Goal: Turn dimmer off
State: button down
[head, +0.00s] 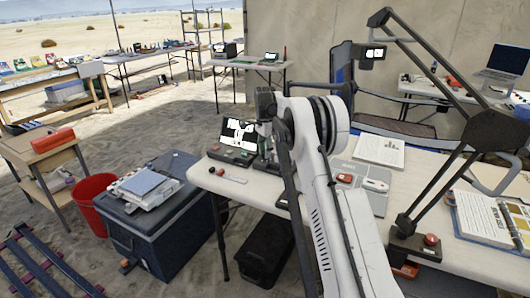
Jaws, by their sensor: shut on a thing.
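My gripper (267,158) is partly in view at the end of my white arm, pointing down at the far left part of the white work table (233,187). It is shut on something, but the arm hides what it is. A small dark device with a lit screen (239,133) and red and green knobs or buttons on its base (231,155) stands just left of the gripper. Whether they touch cannot be told. A black jointed lamp (470,150) has a base with a red knob (431,240) at the right. Which control is the dimmer is not clear.
Papers (380,150), a grey-white device (374,178) and an open notebook (487,218) lie on the table. A dark cooler (165,235) and a red bin (92,190) stand on the left. The lamp's arm spans the right side. Sand at the left is partly clear.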

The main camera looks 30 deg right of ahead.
jog(key=n+p, duration=0.1)
jog(key=n, duration=0.3)
jog(key=n+p, duration=0.1)
jog(key=n, duration=0.3)
dwell(0.4)
jog(key=shift+n, duration=0.5)
jog(key=c, duration=1.5)
grip_release()
notch_tip(320, 180, up, 12)
